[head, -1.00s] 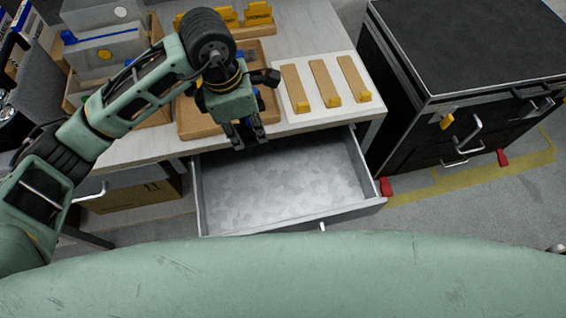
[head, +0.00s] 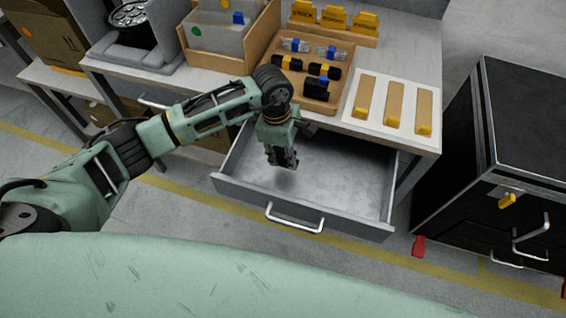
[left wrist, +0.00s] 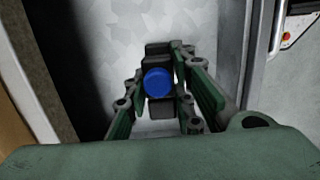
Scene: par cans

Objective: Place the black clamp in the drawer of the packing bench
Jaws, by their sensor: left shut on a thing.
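My left gripper (head: 284,163) is shut on the black clamp, over the open drawer (head: 345,218) of the packing bench (head: 420,85). In the left wrist view, the black clamp (left wrist: 159,50) with its round blue knob sits between the fingers of my left gripper (left wrist: 160,85). The pale drawer floor lies behind it, with a drawer wall (left wrist: 262,50) to the right. The clamp is hard to tell from the dark fingers in the head view. A faint shadow lies on the drawer floor below the gripper. My right gripper is not in view.
A wooden tray (head: 345,62) on the bench holds several dark and grey pieces. A white board (head: 380,118) with wooden strips lies beside it. A black cabinet (head: 530,110) stands at the right. The visible drawer floor looks bare.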

